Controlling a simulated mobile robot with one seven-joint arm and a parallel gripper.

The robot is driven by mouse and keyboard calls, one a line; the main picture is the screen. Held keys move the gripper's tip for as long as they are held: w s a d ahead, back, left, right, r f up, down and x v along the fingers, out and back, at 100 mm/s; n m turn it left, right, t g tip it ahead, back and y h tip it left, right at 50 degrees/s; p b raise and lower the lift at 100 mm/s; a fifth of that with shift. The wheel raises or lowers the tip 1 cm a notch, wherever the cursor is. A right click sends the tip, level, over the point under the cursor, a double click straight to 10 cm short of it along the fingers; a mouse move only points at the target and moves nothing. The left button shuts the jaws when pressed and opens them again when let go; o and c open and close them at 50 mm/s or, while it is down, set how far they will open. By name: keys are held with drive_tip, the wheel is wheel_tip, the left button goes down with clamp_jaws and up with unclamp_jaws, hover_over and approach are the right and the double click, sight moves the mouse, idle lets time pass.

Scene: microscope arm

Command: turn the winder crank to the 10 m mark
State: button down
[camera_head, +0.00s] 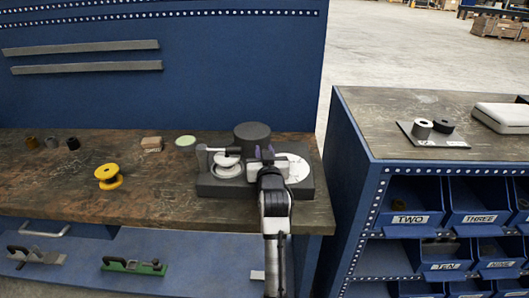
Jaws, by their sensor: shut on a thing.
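The winder (208,187) is a dark grey block near the right end of the wooden bench. It carries a dark cylinder (252,133) at the back, a pale spool (227,170) on the left and a white dial (297,165) with marks on the right. My arm reaches in from the front, and my gripper (262,163) is over the winder between spool and dial. It is shut on the winder crank, which is mostly hidden behind my gripper. The dial marks and the crank's exact angle are too small to read.
A yellow spool (108,177), a green disc (185,141), a small wooden block (152,144) and several small cylinders lie on the bench to the left. A blue cabinet (345,190) with labelled bins stands to the right. The bench front between yellow spool and winder is clear.

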drive_tip(key=c, duration=1.2)
unclamp_jaws()
drive_tip(key=shift+c, duration=0.2)
drive_tip(key=s+d+b, duration=0.2)
drive_tip(key=s+b, duration=0.1)
drive_tip(key=s, duration=1)
drive_tip(key=shift+s, duration=0.3)
